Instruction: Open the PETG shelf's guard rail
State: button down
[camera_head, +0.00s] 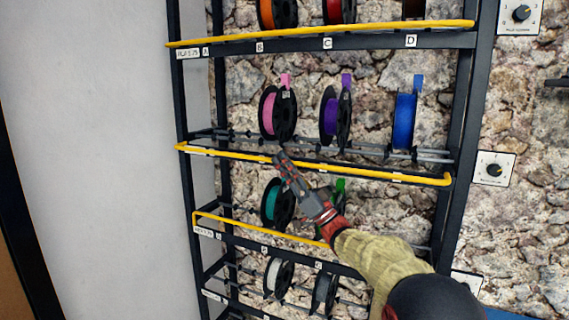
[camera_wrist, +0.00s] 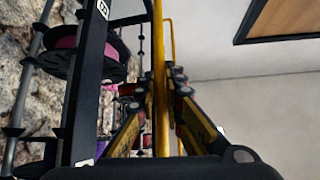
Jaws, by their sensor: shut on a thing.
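I cannot read the shelf name there. A pink spool (camera_head: 268,113), a purple spool (camera_head: 329,115) and a blue spool (camera_head: 404,121) stand behind it.
The upper shelf's rail (camera_head: 370,31) is above my gripper. The lower shelf's rail (camera_head: 262,232) passes behind my forearm, with a teal spool (camera_head: 270,203) nearby. A stone wall backs the rack, with dial panels (camera_head: 493,168) at right. The white wall (camera_head: 90,130) at left is bare.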

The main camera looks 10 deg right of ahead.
jog(key=c, duration=2)
grip_release()
jog(key=shift+o, duration=0.5)
jog(key=shift+f, duration=0.1)
jog(key=v, duration=1.2)
